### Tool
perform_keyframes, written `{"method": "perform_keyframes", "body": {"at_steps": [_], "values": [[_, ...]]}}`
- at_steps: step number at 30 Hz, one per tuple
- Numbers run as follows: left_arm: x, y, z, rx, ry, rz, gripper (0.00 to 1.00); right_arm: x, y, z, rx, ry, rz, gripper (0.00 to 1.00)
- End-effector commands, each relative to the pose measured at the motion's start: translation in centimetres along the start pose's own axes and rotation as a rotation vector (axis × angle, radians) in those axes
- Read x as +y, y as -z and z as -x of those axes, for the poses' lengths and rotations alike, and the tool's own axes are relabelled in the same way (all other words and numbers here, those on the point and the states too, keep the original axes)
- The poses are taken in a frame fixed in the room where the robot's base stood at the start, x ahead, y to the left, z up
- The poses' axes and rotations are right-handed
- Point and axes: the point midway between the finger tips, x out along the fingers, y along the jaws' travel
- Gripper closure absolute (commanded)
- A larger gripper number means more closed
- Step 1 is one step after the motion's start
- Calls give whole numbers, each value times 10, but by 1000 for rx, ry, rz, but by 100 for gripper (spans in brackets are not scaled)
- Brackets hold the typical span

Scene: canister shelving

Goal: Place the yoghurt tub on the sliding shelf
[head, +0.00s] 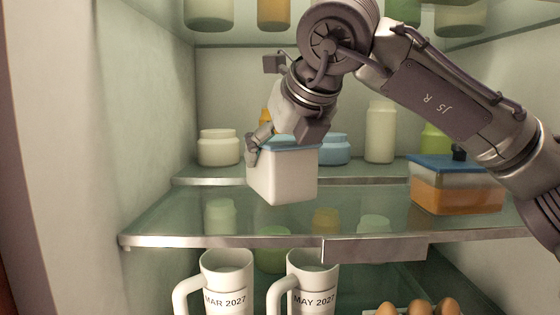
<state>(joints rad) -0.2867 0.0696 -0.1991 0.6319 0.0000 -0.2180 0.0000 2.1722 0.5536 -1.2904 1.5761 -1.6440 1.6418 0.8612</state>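The yoghurt tub (284,175) is a white square tub with a blue lid, in the middle of the head view. My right gripper (283,138) comes down from above right and is shut on the tub near its lid. One finger shows at the tub's left top edge; the other side is partly hidden. The sliding shelf appears to be the glass shelf (170,224) with a metal front edge and a handle plate (375,249). The tub is upright over this shelf; I cannot tell whether its base touches the glass. My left gripper is not in view.
A blue-lidded box with orange contents (457,185) stands on the shelf's right. Behind are a cream jar (219,147), a blue jar (334,149) and a tall pale bottle (380,133). Below are two mugs (228,285) and eggs (420,307). The shelf's left front is clear.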

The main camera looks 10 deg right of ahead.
Motion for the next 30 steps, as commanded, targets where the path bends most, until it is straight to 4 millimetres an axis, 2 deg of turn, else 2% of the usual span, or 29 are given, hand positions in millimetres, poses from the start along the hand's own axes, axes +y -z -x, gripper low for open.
{"method": "perform_keyframes", "body": {"at_steps": [6, 17, 18, 21, 30], "values": [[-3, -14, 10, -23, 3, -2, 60, -1, 15, -15, -3, -1, -3, 80], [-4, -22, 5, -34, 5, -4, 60, 0, 19, -19, -2, -1, -3, 80], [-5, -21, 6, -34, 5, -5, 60, -1, 19, -19, 1, 0, -2, 17], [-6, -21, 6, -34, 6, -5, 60, -1, 19, -18, 1, 0, -2, 1], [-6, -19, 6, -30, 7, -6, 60, -1, 19, -18, 1, 0, -2, 0]]}}
